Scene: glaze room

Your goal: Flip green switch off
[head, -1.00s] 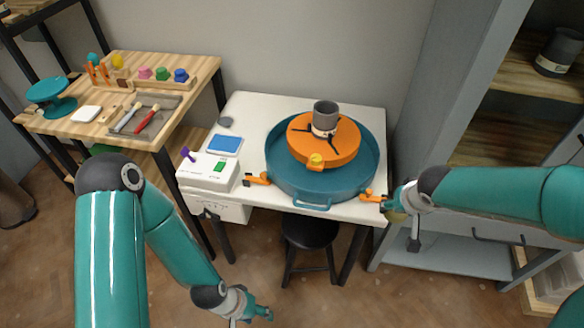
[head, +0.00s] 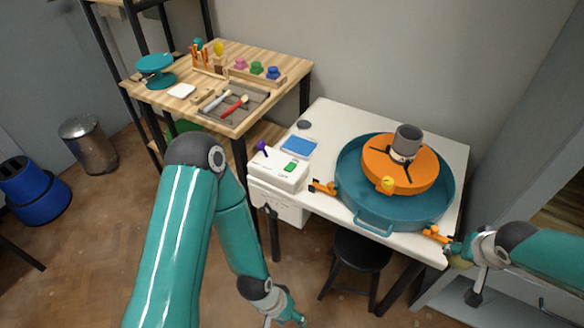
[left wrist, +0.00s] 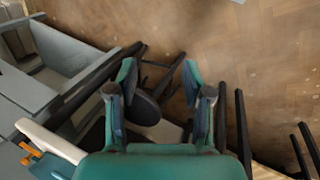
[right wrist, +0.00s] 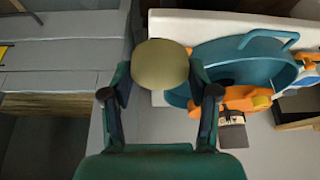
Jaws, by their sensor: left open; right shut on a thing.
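The green switch (head: 291,167) sits on top of a white control box (head: 266,176) at the left front of the white table (head: 322,118). A purple lever (head: 262,147) stands on the same box. Which way the green switch is set is too small to tell. My left gripper (head: 292,318) is low, in front of and below the table, well apart from the box. In the left wrist view it is open and empty (left wrist: 160,78), above the floor and a stool. My right gripper (right wrist: 159,82) is shut on a round beige sponge-like thing (right wrist: 160,62), at the table's right front corner.
A teal basin (head: 352,197) with an orange wheel (head: 377,172) and a grey cup (head: 407,140) fills the table's right part. Orange clamps (head: 323,188) grip its sides. A blue pad (head: 299,146) lies behind the box. A black stool (head: 361,250) stands below.

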